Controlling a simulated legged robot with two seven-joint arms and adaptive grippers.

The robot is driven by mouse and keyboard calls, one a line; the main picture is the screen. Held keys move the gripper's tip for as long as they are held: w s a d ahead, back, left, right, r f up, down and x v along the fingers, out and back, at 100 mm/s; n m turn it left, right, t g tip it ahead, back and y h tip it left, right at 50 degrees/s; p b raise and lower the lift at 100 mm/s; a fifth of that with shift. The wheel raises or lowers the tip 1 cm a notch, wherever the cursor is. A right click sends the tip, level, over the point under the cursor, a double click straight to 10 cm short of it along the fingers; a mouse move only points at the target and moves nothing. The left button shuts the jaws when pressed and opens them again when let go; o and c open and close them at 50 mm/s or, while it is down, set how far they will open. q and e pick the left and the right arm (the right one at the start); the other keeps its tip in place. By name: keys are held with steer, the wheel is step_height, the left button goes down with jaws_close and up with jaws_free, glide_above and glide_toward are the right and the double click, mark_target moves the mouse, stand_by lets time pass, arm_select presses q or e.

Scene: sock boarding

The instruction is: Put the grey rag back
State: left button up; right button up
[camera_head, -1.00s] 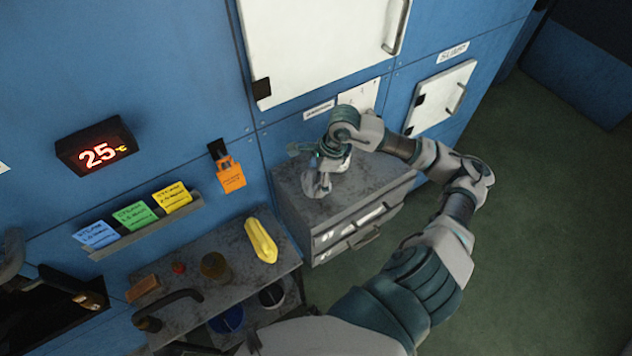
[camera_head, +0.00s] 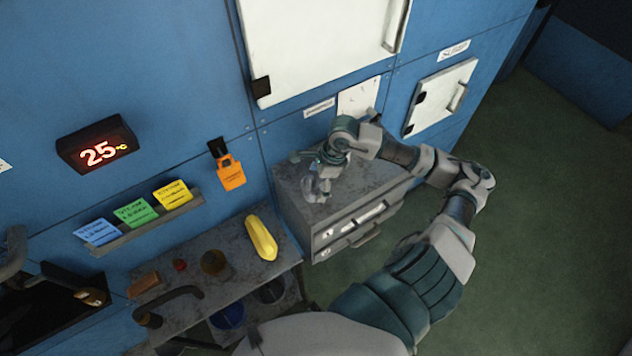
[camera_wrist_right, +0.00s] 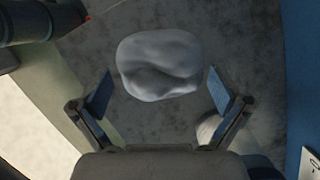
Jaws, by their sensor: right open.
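The grey rag (camera_wrist_right: 160,66) is a crumpled, rounded lump on the worn grey top of the drawer cabinet (camera_head: 370,183). In the right wrist view it lies just beyond the fingertips, roughly centred between them. My right gripper (camera_wrist_right: 162,92) is open and empty, its two blue-padded fingers spread apart. In the head view the right gripper (camera_head: 317,187) hangs low over the left part of the cabinet top, and I cannot tell the rag apart from the fingers there. My left gripper does not clearly show.
A pale rounded thing (camera_wrist_right: 208,128) is partly hidden behind the right-hand finger. The cabinet stands against the blue wall (camera_head: 180,60). A lower bench to its left holds a yellow object (camera_head: 261,237), a brown cup (camera_head: 214,263) and a brown block (camera_head: 143,285).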

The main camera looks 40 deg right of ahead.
steer(key=shift+d+r, duration=0.1)
steer(key=shift+d, duration=0.05)
steer(key=shift+d+r, duration=0.2)
steer(key=shift+r, duration=0.1)
steer(key=b+v, duration=0.1)
steer(key=v, duration=1)
steer(key=shift+r, duration=0.2)
steer(key=shift+s, duration=0.1)
steer(key=shift+a, duration=0.2)
